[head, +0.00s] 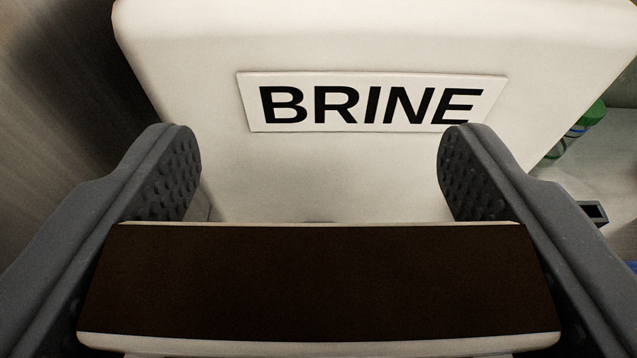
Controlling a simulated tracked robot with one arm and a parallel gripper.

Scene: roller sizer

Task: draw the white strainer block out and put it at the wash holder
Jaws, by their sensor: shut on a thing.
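My gripper (320,165) reaches in from both sides with its two grey, studded fingers. It is shut on a wide block with white edges and a dark brown face, which I take to be the white strainer block (320,283). The block lies across the space between the fingers, low in the view, and its ends meet the inner sides of the fingers. The fingertips extend past the block's far edge. I cannot make out the wash holder for certain.
A large white box with a BRINE label (370,103) fills the view just beyond the fingertips. To the right, a green-topped object (590,116) and a small dark square-ended piece (594,212) stand on a pale surface. A brownish wall (50,110) is at the left.

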